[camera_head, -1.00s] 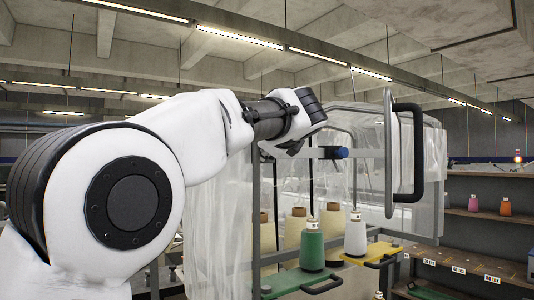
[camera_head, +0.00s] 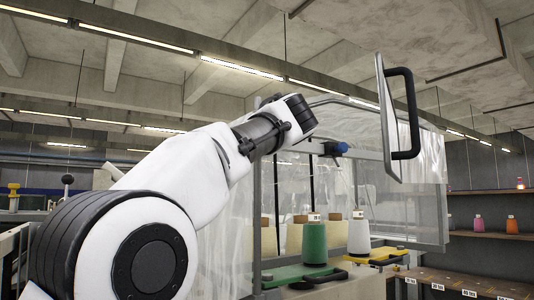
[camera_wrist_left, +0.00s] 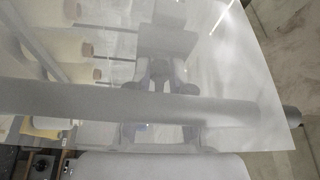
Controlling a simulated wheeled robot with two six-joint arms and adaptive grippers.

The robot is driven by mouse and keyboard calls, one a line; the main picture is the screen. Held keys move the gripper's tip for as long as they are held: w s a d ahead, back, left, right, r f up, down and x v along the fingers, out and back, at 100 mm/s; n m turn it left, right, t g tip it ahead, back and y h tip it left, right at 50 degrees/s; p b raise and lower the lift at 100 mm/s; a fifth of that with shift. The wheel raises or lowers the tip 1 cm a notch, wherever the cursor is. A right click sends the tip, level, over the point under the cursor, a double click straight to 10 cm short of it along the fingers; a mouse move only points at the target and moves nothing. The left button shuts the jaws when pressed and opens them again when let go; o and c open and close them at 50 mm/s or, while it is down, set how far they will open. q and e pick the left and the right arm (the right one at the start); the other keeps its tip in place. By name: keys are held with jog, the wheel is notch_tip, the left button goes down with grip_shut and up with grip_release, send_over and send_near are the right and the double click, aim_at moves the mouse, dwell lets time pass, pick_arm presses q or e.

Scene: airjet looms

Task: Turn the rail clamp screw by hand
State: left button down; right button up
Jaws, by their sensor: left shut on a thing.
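I cannot tell whether this knob is the rail clamp screw. The left gripper's fingers (camera_wrist_left: 172,82) show dimly in the left wrist view, behind a translucent sheet and above a grey bar (camera_wrist_left: 100,104) in the picture. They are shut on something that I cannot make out. My right gripper does not show.
Clear sheeting (camera_head: 218,215) hangs around the frame. A green yarn cone (camera_head: 314,243) and a white one (camera_head: 359,237) stand below. Shelves (camera_head: 490,237) are at right.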

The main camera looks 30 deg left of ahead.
pick_arm(q)
jog(key=shift+r+n+y+b, duration=0.15)
jog(key=shift+n+y+b, duration=0.25)
jog(key=shift+n+b, duration=0.55)
jog(key=shift+s+r, duration=0.1)
jog(key=shift+r, duration=0.05)
jog(key=c, duration=1.2)
grip_release()
jog(key=shift+c, duration=0.2)
jog(key=shift+w+a+f, duration=0.25)
jog(key=shift+f, duration=0.05)
jog(key=v, duration=0.7)
jog(key=shift+s+d, duration=0.1)
jog(key=shift+s, duration=0.05)
